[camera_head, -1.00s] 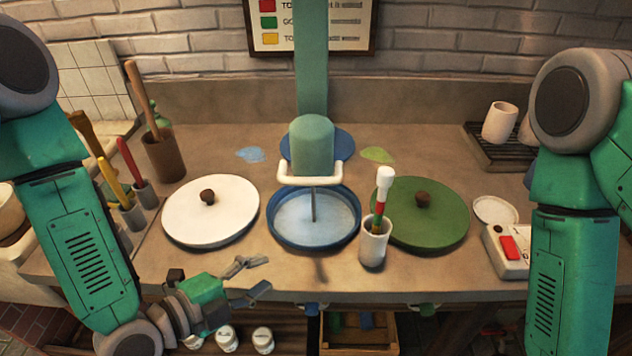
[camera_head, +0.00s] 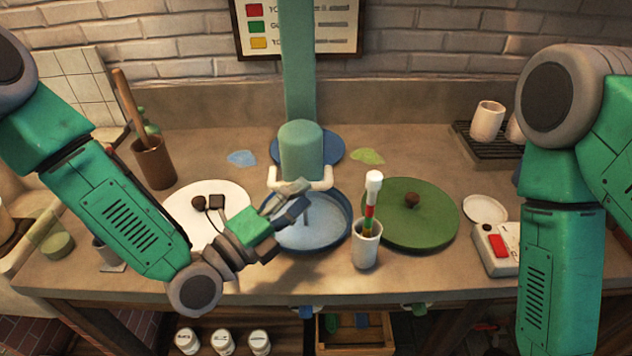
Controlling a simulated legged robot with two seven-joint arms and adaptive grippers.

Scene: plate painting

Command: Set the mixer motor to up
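The mixer motor (camera_head: 301,150) is a teal dome on a tall teal column (camera_head: 298,80) at the middle of the counter. A white U-shaped handle (camera_head: 318,185) sticks out at its front. A thin shaft (camera_head: 307,217) goes down from it into the blue bowl (camera_head: 345,225), partly hidden by my gripper. My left gripper (camera_head: 302,198) is over the bowl's left part, at the front left of the handle. Its two fingers are apart with nothing seen between them. I cannot tell whether they touch the handle. My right arm shows at the right, but its gripper is out of view.
A white lid (camera_head: 180,210) lies left, partly under my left arm. A green lid (camera_head: 425,225) lies right. A white cup (camera_head: 366,250) with a striped stick stands before the bowl. A box with a red switch (camera_head: 498,245) and a cup rack (camera_head: 490,140) are further right.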

